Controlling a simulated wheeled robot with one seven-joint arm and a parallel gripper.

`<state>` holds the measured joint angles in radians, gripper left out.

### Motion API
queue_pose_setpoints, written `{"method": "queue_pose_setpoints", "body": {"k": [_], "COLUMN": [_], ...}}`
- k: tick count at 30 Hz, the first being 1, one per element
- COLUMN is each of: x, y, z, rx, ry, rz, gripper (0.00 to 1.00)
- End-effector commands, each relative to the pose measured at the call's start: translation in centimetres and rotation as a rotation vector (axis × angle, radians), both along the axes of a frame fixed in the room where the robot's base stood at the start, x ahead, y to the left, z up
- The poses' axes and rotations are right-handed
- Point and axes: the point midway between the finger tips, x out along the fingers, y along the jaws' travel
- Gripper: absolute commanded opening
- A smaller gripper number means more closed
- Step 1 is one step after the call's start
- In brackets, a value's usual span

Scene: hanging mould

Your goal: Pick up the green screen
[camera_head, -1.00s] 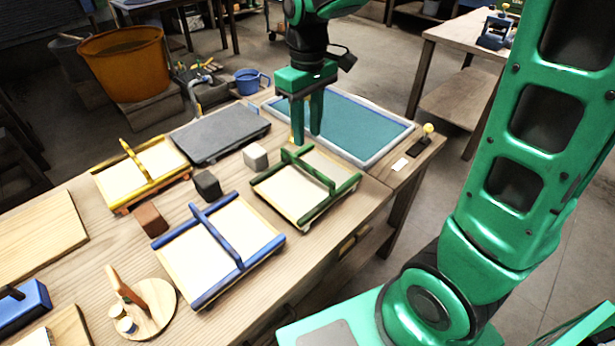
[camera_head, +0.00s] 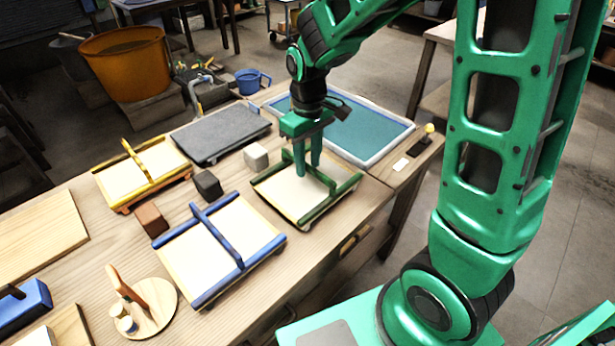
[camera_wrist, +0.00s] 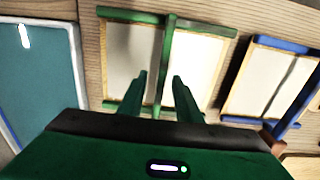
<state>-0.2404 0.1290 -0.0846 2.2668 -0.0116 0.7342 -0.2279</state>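The green screen (camera_head: 283,196) is a pale flat panel with green side rails and a green bar across its middle. It lies on the wooden table, right of centre. My gripper (camera_head: 308,172) is above it, fingers pointing down near the middle bar. In the wrist view, the green screen (camera_wrist: 200,65) shows beyond my gripper (camera_wrist: 160,80), whose two fingers are apart with the green bar between their lines. Nothing is held. The head view does not show clearly how far the fingertips are above the bar.
The blue screen (camera_head: 215,262) lies in front and the yellow screen (camera_head: 120,178) to the left. A grey slab (camera_head: 215,132) and a teal framed tray (camera_head: 365,132) stand behind. Small blocks, including a white one (camera_head: 256,157) and a black one (camera_head: 207,185), sit between the screens.

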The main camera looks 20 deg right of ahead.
Motion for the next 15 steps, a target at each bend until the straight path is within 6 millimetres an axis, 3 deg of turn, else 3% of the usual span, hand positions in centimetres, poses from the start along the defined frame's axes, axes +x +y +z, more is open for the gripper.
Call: {"method": "queue_pose_setpoints", "body": {"k": [4, 8, 9, 15], "x": [0.0, 0.0, 0.0, 0.01], "y": [0.0, 0.0, 0.0, -0.01], "z": [0.02, 0.04, 0.04, 0.06], "rx": [0.0, 0.0, 0.0, 0.0], "ry": [0.0, -0.001, -0.001, -0.001], "rz": [0.0, 0.0, 0.0, 0.0], "gripper": [0.31, 0.03, 0.0, 0.0]}}
